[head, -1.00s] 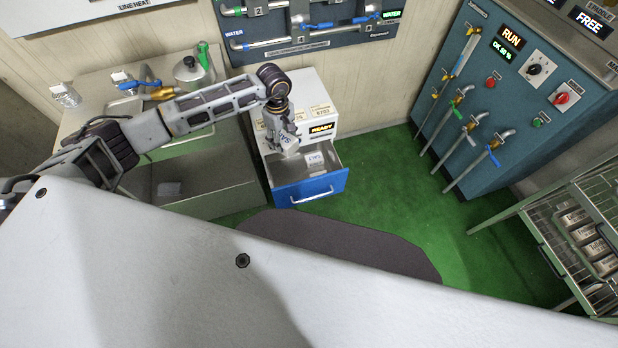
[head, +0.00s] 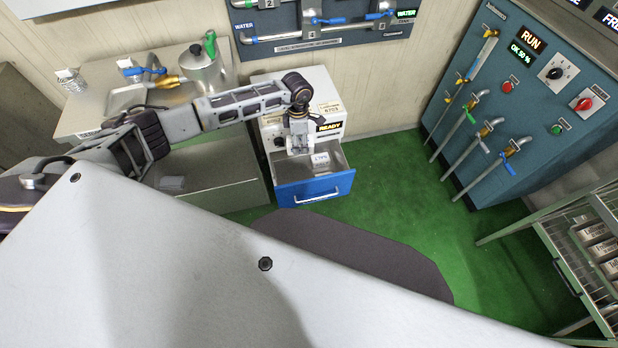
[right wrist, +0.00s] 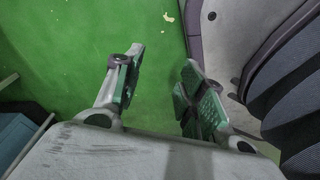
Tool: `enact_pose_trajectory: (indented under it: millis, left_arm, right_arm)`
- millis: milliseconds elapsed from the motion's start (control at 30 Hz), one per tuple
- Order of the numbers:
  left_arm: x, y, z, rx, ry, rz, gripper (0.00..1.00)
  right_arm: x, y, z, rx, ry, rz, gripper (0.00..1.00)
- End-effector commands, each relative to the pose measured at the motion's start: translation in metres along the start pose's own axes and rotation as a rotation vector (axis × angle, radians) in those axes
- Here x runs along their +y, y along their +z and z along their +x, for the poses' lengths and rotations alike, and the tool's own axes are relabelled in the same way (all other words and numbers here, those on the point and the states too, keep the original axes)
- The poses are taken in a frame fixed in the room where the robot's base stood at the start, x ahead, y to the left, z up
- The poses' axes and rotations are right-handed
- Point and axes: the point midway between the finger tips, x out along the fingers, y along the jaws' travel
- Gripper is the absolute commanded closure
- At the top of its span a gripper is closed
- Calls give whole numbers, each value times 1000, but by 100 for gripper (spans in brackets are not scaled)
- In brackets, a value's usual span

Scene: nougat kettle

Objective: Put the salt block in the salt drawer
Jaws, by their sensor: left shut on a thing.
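The salt drawer (head: 314,190), with a blue front and a pale handle, is pulled open below the white cabinet in the head view. A white block with dark lettering (head: 320,160) lies inside it, toward the right. My left gripper (head: 299,151) points down over the left part of the open drawer. It is shut on a salt block, which the fingers mostly hide; I cannot tell whether that block touches the drawer floor. My right gripper (right wrist: 158,88) is open and empty above the green floor in the right wrist view.
A counter with a sink and a steel kettle (head: 200,68) stands left of the white cabinet (head: 333,92). A blue-green panel with valves (head: 500,105) stands at the right. A wire rack (head: 585,255) is at the lower right.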

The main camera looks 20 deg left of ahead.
Motion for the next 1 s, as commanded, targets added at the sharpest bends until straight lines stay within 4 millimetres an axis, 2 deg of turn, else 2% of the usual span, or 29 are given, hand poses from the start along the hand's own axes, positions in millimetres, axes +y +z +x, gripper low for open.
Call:
enact_pose_trajectory:
  millis: [1000]
  left_arm:
    - [35,-10,78,-1,20,-861,96]
  right_arm:
    - [-1,-50,0,33,-2,4,60]
